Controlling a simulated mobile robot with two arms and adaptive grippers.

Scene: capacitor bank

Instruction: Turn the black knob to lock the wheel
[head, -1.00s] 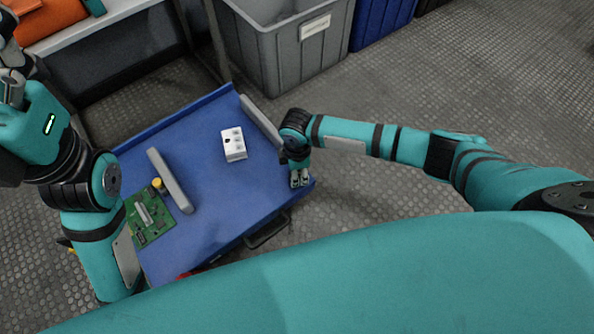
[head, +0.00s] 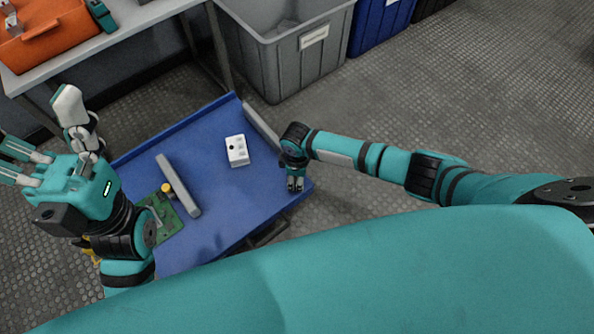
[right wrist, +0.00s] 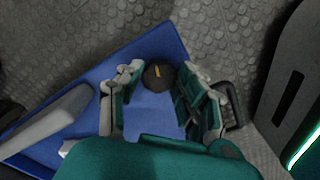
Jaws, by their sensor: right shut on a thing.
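The black knob (right wrist: 158,76), round with a yellow mark on top, shows in the right wrist view near the corner of the blue cart top. My right gripper (right wrist: 165,88) is shut on the knob, with fingers on its left and right sides. In the head view my right gripper (head: 295,186) points down at the right corner of the blue cart (head: 215,205), and the knob is hidden there. The wheel is not visible. My left gripper (head: 36,122) is open and empty at the left, its fingers spread, off the cart's left side.
On the cart are a white box (head: 237,151), a grey bar (head: 178,185), a green circuit board (head: 160,218) and a small yellow part (head: 166,189). A grey bin (head: 285,60) stands behind. A table with an orange case (head: 50,35) is at upper left. Floor to the right is clear.

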